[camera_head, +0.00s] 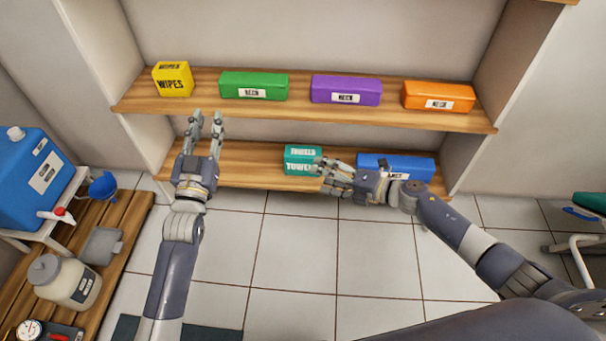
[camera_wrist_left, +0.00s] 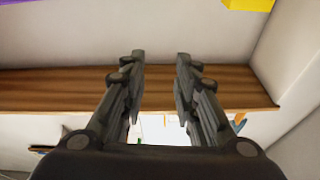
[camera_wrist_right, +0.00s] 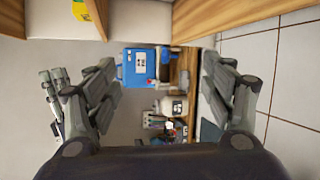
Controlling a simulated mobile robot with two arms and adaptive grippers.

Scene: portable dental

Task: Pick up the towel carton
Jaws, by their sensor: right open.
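The towel carton (camera_head: 302,155) is a teal box with white lettering, standing on the lower wooden shelf left of the blue box. My right gripper (camera_head: 322,176) is open and comes in from the right, with its fingers at the carton's lower right side, covering a little of it. I cannot tell whether they touch it. The right wrist view shows the fingers (camera_wrist_right: 160,75) spread with nothing held between them. My left gripper (camera_head: 206,120) is open and empty, raised in front of the shelves left of the carton. Its fingers are also apart in the left wrist view (camera_wrist_left: 161,58).
The upper shelf (camera_head: 300,108) holds yellow, green, purple and orange boxes. A blue box (camera_head: 420,165) lies behind my right wrist on the lower shelf. A wooden bench (camera_head: 128,215) with a jar stands at left. The tiled floor ahead is clear.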

